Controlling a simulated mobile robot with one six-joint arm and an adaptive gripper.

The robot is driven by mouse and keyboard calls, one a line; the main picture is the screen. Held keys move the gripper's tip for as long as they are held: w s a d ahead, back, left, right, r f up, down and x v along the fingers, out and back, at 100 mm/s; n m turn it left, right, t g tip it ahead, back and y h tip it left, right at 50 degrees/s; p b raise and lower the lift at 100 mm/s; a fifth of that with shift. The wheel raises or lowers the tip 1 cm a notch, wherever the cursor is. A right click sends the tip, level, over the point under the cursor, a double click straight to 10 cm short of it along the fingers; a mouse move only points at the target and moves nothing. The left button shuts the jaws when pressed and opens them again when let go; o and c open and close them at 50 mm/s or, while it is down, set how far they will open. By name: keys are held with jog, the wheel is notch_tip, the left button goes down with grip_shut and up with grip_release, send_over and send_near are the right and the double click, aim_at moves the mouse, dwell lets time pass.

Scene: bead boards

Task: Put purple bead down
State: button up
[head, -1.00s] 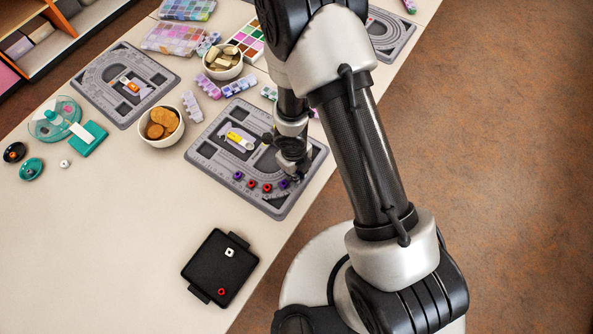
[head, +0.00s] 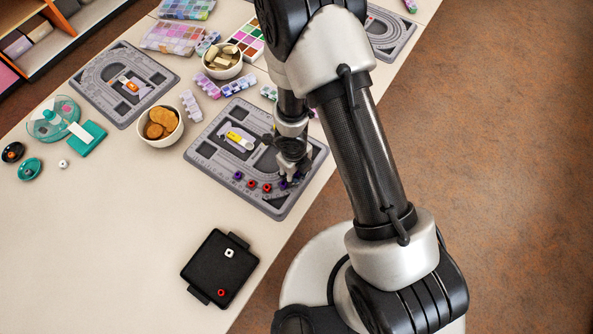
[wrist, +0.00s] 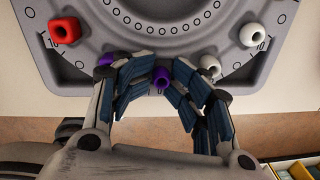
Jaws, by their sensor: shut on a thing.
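The purple bead (wrist: 161,79) shows between the blue-padded fingertips of my gripper (wrist: 160,80) in the wrist view. It is at the grey bead board's edge groove; I cannot tell whether it touches the board. A second purple bead (wrist: 106,59) sits to its left, partly hidden by a finger. A red bead (wrist: 65,30) is further left. Two white beads, one nearer (wrist: 210,66) and one further (wrist: 251,35), lie to the right. In the head view my gripper (head: 290,178) is over the near right corner of the bead board (head: 210,157), by the bead row.
A black tray (head: 205,265) holding a white bead and a red bead (head: 221,292) lies nearer. A bowl of orange-brown pieces (head: 172,141) stands left of the board. Another board (head: 160,78) is beyond.

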jog(key=shift+s, duration=0.15)
jog(key=w+d+r+m+t+h+p, duration=0.1)
jog(key=d+r+m+p, duration=0.25)
jog(key=r+m, duration=0.65)
jog(key=w+d+r+m+t+p, duration=0.1)
jog(key=d+r+m+p, duration=0.3)
jog(key=r, duration=1.1)
jog(key=w+d+r+m+t+h+p, duration=0.15)
jog(key=r+m+p, duration=0.45)
jog(key=r, duration=0.7)
jog(key=s+d+r+m+y, duration=0.1)
jog(key=s+r+m+y, duration=0.2)
jog(key=s+r+m, duration=1.2)
jog(key=shift+s+d+m+t+b, duration=0.4)
jog(key=shift+s+m, duration=0.35)
jog(key=shift+m, duration=3.85)
jog(key=shift+f, duration=0.1)
